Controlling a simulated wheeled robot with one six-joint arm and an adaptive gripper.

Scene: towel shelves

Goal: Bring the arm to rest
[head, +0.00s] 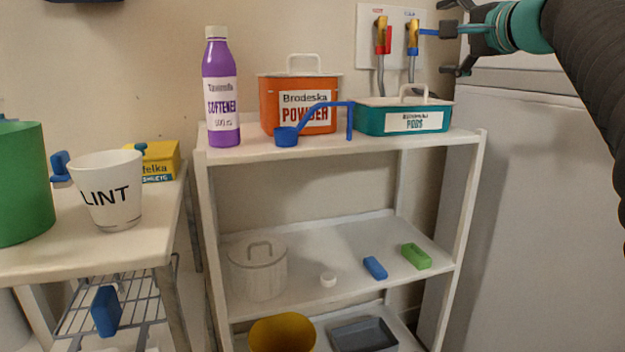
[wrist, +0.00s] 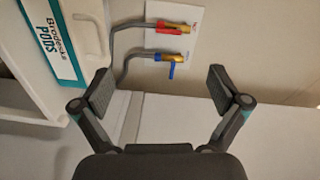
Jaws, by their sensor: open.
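My gripper (head: 447,38) is at the upper right in the head view, to the right of the wall taps. In the wrist view my gripper (wrist: 158,88) shows two dark fingers spread wide with nothing between them. The red tap (head: 381,36) and the blue-handled tap (head: 412,38) are on a white wall plate. The blue handle points right, toward my gripper. In the wrist view the blue handle (wrist: 171,70) lies beyond the fingertips, and no finger is seen touching it.
A white shelf (head: 340,148) holds a purple softener bottle (head: 221,90), an orange powder box (head: 280,92), a blue scoop (head: 287,136) and a teal pods box (head: 372,120). A white appliance (head: 530,200) stands below my arm. A lint bin (head: 108,190) stands on the left table.

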